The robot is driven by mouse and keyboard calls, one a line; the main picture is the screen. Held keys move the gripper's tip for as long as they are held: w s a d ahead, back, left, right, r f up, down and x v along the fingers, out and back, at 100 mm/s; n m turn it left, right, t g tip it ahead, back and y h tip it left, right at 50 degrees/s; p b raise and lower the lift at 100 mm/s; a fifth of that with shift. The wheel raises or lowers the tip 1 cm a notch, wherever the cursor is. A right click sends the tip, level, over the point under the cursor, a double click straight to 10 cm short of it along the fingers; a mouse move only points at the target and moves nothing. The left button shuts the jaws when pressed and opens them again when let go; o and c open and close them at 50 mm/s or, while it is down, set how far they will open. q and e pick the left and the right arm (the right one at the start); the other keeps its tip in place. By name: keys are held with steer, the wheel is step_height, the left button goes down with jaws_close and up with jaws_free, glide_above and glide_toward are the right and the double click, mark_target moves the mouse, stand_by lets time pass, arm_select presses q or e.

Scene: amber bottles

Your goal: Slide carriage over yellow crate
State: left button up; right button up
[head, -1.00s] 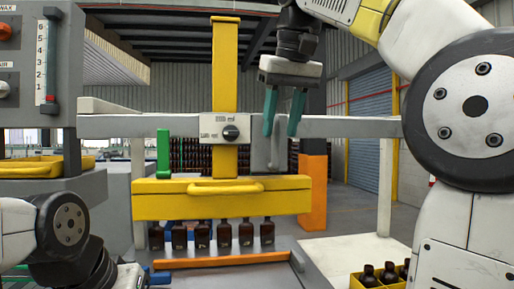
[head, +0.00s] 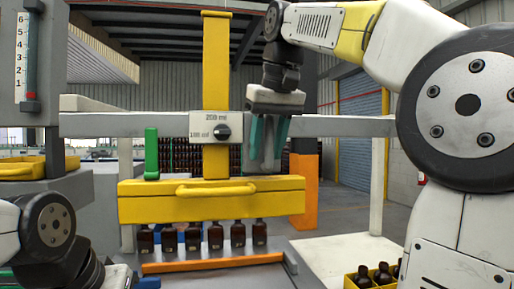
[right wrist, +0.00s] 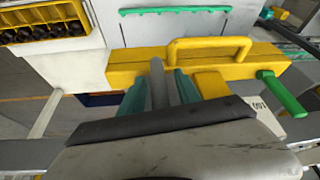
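The carriage is a yellow beam (head: 150,205) with a front handle (head: 215,190), a tall yellow post and a green grip (head: 151,155), mounted at a grey rail (head: 350,126). Several amber bottles (head: 215,237) stand in a row under its lower edge. A grey upright tab (right wrist: 158,85) rises behind the beam. My right gripper (head: 267,150) is open, its teal fingers lowered on either side of the tab. The yellow crate (head: 362,284) with amber bottles is at the lower right; the right wrist view shows it at top left (right wrist: 45,13). My left gripper (head: 122,278) is mostly cut off at the lower left.
A dial plate (head: 208,125) sits on the post, left of my right gripper. An orange bar (head: 212,262) lies in front of the bottles. A pale tabletop (head: 345,255) lies between the bottle row and the crate. A yellow tray (head: 22,168) is at far left.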

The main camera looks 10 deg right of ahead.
steer(key=shift+c, duration=0.2)
jaws_close()
stand_by(1.3)
